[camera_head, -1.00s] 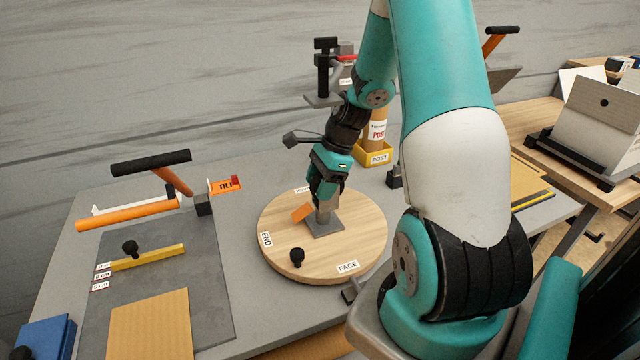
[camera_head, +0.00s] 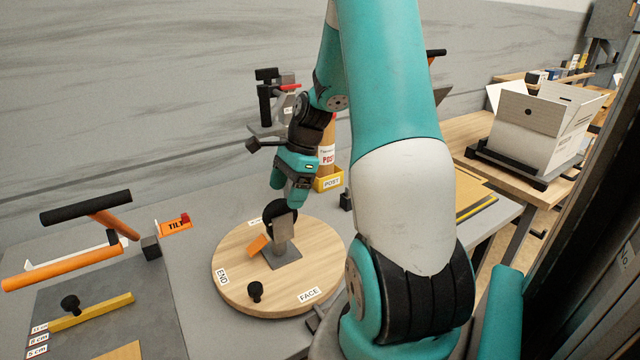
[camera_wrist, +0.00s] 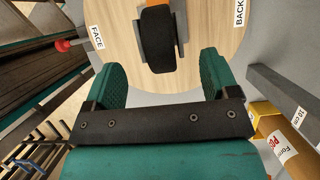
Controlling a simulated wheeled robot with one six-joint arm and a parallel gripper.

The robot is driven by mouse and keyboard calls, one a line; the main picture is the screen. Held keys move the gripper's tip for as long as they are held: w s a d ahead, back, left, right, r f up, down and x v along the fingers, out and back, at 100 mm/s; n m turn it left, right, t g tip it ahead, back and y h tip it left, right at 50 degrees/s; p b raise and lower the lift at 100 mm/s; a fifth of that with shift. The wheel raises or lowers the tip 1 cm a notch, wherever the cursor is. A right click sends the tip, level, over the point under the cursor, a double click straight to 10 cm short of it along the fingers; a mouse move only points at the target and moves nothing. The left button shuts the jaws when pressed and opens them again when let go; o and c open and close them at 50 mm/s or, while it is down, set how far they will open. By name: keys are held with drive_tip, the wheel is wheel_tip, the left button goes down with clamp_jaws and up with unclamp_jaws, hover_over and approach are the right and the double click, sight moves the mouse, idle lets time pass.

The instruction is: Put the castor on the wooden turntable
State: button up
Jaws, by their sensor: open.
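The castor (camera_head: 281,240) stands on its grey base plate on the round wooden turntable (camera_head: 322,262), with its black wheel up and an orange tab at its side. In the wrist view the castor's black wheel (camera_wrist: 156,38) shows end-on between grey fork cheeks, over the wood of the turntable (camera_wrist: 207,28). My gripper (camera_head: 287,197) is just above the wheel. In the wrist view my gripper (camera_wrist: 160,82) is open, its green fingers apart and nothing between them. Part of the wheel's top is close to the fingers in the head view.
A black knob (camera_head: 255,291) stands on the turntable's front edge. Left are an orange lever (camera_head: 60,272) and a yellow bar (camera_head: 90,312). Behind are a clamp stand (camera_head: 267,105) and a yellow post box (camera_head: 329,180).

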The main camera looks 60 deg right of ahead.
drive_tip(key=s+d+b, duration=0.1)
drive_tip(key=s+d, duration=0.3)
drive_tip(key=d, duration=0.5)
drive_tip(key=shift+s+f+b, duration=0.15)
drive_tip(key=shift+b, duration=0.15)
idle(0.7)
